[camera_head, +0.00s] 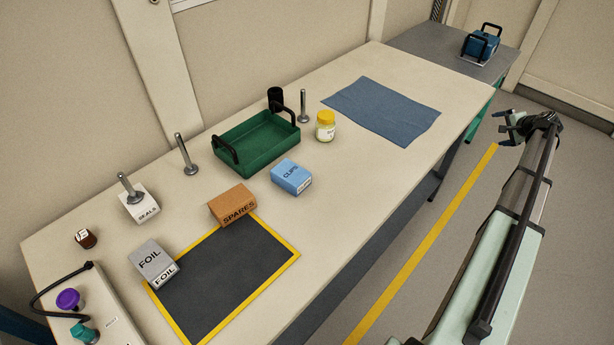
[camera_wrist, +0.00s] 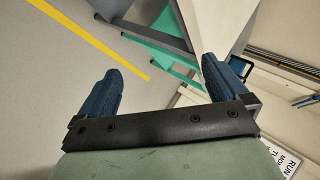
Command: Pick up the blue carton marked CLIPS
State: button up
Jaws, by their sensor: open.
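The blue carton (camera_head: 291,177) marked CLIPS lies on the cream table (camera_head: 310,215), in front of the green tray and right of the orange-brown SPARES box. My gripper (camera_head: 507,129) is off to the right, beyond the table's right edge and over the floor, well apart from the carton. In the wrist view my gripper (camera_wrist: 165,90) shows two blue fingers spread wide with nothing between them. The carton does not show in the wrist view.
A FOIL box (camera_head: 153,262) overlaps the yellow-edged dark mat (camera_head: 225,285). Bare table lies right of the carton.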

jog(key=w+a+r+n, duration=0.2)
jog(key=w+a+r, duration=0.25)
jog(key=r, duration=0.45)
jog(key=a+r+n+g+y, duration=0.15)
jog(key=a+n, duration=0.35)
jog(key=a, duration=1.2)
jog(key=a+n+g+y, duration=0.1)
jog(key=a+n+g, duration=0.25)
jog(key=a, duration=1.35)
notch_tip(320, 180, up, 3)
jog(key=n+g+h, duration=0.3)
jog(key=n+g, duration=0.1)
jog(key=n, duration=1)
send_over(291, 172)
jog(key=f, duration=0.8)
jog(key=shift+w+a+f, duration=0.15)
jog(key=shift+a, duration=0.05)
jog(key=shift+d+f, duration=0.15)
jog(key=shift+f, duration=2.5)
